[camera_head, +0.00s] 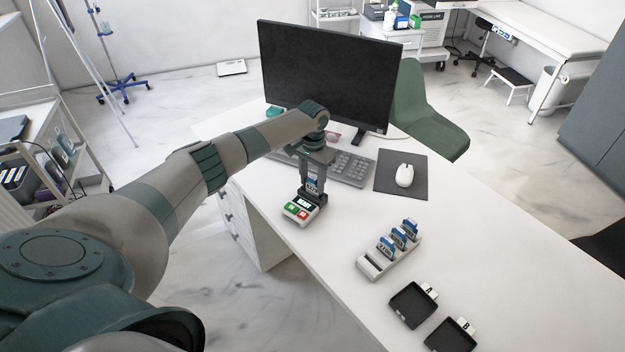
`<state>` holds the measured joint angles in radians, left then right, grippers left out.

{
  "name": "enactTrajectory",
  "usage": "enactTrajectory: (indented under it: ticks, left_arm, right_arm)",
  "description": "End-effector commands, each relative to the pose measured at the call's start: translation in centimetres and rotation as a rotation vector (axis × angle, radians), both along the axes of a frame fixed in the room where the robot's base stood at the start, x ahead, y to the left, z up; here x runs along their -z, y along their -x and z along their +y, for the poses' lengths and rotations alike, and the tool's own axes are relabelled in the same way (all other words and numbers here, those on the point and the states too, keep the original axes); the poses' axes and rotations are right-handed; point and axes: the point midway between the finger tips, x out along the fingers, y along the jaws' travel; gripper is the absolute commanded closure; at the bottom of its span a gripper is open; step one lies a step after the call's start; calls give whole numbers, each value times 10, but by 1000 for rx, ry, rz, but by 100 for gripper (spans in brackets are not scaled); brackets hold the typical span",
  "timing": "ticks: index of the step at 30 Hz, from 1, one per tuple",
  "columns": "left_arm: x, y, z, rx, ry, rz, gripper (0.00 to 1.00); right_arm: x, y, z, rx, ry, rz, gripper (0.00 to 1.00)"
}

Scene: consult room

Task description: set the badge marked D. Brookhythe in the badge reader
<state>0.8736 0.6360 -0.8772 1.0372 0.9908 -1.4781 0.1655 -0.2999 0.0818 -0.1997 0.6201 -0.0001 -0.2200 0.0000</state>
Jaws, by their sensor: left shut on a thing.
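The badge reader (300,209) stands near the left edge of the white desk, with a small screen and green and red buttons on its front. My left gripper (314,181) is over the back of the reader, pointing down and shut on a blue and white badge (313,185). The badge is upright at the reader's rear slot; I cannot tell how deep it sits in the slot. Its name is too small to read. Several other badges (398,240) stand in a white rack (372,263) to the right. My right gripper is not in view.
A monitor (322,75), keyboard (349,168) and mouse (404,175) on a dark pad (389,187) are behind the reader. Black trays marked A (411,306) and B (449,337) lie at the front. The desk between reader and rack is clear.

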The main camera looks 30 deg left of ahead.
Motion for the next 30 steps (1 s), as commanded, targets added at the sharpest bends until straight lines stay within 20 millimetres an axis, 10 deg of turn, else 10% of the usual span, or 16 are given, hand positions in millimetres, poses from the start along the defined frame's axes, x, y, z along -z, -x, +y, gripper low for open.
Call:
enactTrajectory:
  ticks: [22,24,30]
  left_arm:
    - [7,0,0,0,0,0,80]
    - [7,0,0,0,0,0,42]
    - [7,0,0,0,0,0,37]
  right_arm:
    - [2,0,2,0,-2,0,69]
    - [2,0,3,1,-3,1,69]
    - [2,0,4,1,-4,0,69]
